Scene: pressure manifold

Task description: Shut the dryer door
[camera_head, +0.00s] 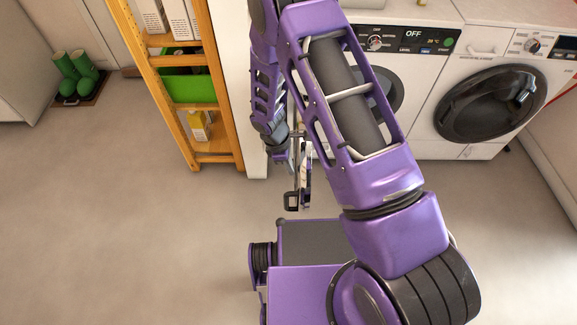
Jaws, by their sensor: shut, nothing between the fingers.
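Two white front-loading machines stand side by side at the upper right; I cannot tell for sure which is the dryer. The right machine (468,145) has a dark round door (490,103) that looks closed or nearly so. The left machine (425,75) has a panel reading "OFF" and "20 °C". Its round door (386,92) is mostly hidden behind my purple arm, so I cannot tell how it stands. My gripper (298,197) points down, shut and empty, in front of a white wall end and left of the machines. It appears apart from both doors.
Green boots (77,73) stand on a mat at the far left. The floor in front of the machines and at left is clear.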

